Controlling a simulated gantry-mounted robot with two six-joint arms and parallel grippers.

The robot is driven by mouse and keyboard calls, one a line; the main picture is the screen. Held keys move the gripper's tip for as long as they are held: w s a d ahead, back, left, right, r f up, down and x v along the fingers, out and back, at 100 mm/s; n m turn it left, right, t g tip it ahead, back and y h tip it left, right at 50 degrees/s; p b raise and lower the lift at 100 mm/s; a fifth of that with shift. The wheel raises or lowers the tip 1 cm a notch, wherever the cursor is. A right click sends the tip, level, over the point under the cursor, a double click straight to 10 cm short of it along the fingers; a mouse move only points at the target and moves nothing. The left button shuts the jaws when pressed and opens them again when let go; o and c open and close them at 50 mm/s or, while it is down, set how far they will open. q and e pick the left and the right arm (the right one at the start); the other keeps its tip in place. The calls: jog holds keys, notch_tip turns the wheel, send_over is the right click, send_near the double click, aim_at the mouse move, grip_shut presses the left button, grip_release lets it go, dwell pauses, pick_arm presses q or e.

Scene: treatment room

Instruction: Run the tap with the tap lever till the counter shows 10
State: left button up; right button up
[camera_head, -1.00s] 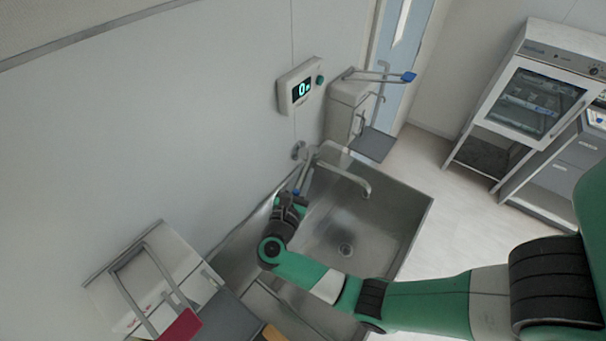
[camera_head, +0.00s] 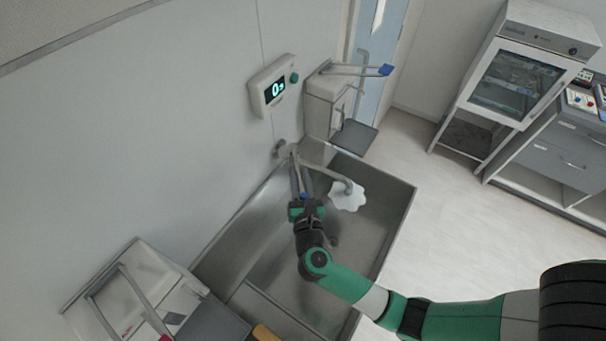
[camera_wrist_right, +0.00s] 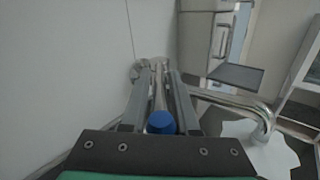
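The tap (camera_head: 322,168) has a curved steel spout over the sink. Its lever, with a blue end (camera_head: 304,196), points out toward my right gripper (camera_head: 299,177). In the right wrist view the blue end (camera_wrist_right: 161,122) and thin lever lie between my two right fingers (camera_wrist_right: 160,80), which look apart with gaps on both sides; contact is hard to tell. A white patch of water (camera_head: 347,196) shows under the spout, and also in the wrist view (camera_wrist_right: 258,150). The counter (camera_head: 273,89) on the wall reads 0 s. My left gripper is not in view.
The steel sink (camera_head: 392,228) lies beneath my right arm. A wall dispenser with a blue-tipped lever (camera_head: 384,70) and a grey tray hangs right of the counter. Another dispenser (camera_head: 135,290) is at lower left. A glass-fronted cabinet (camera_head: 515,75) stands at the right.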

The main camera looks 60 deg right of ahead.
jog(key=shift+o, duration=1.1)
jog(key=b+v, duration=0.1)
jog(key=v, duration=1)
jog(key=shift+s+a, duration=0.15)
jog(key=shift+a, duration=0.1)
